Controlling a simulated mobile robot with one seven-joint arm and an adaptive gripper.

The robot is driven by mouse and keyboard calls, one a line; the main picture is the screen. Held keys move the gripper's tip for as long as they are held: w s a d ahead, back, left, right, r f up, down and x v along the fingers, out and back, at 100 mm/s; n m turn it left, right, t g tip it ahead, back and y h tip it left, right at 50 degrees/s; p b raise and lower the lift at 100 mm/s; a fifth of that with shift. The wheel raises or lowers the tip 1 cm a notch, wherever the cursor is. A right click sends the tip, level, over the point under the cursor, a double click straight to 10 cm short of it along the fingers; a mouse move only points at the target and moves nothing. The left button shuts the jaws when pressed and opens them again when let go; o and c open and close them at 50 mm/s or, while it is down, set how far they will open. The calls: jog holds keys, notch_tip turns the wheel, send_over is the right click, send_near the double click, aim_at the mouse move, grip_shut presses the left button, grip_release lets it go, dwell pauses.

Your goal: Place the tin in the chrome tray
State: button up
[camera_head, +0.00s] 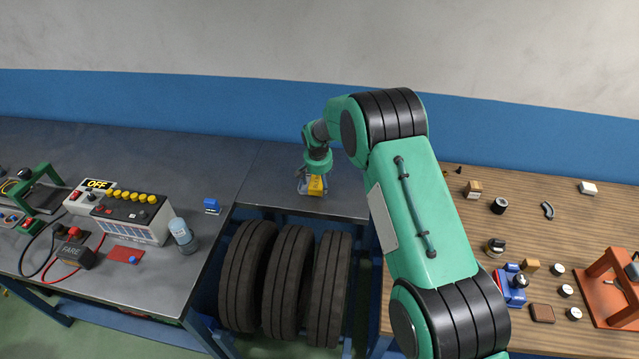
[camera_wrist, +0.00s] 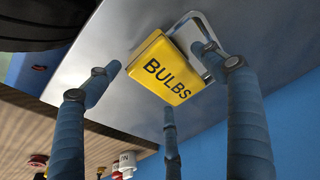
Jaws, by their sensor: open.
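A yellow tin marked BULBS (camera_wrist: 160,66) lies label up on the grey metal table and also shows in the head view (camera_head: 317,186). The chrome tray (camera_wrist: 222,43) shows as a rounded shiny rim beside and partly behind the tin. The tin overlaps the tray's edge in the wrist view; I cannot tell whether it rests inside the rim. My gripper (camera_wrist: 160,77) is open, its blue fingers spread around the tin with gaps to it. In the head view my gripper (camera_head: 304,178) is small and just over the tin and tray, partly hiding the tray.
Black tyres (camera_head: 287,280) stand below the table. On the left bench are a battery-like unit (camera_head: 133,216), a bottle (camera_head: 183,236) and a small blue box (camera_head: 211,205). The wooden bench (camera_head: 460,290) at right holds several small parts. Bare metal lies left of the tin.

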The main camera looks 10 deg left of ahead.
aim_at(319, 187)
jog(key=shift+r, duration=0.1)
jog(key=shift+r, duration=0.5)
jog(key=p+v, duration=0.1)
jog(key=v, duration=1)
jog(key=shift+r, duration=0.2)
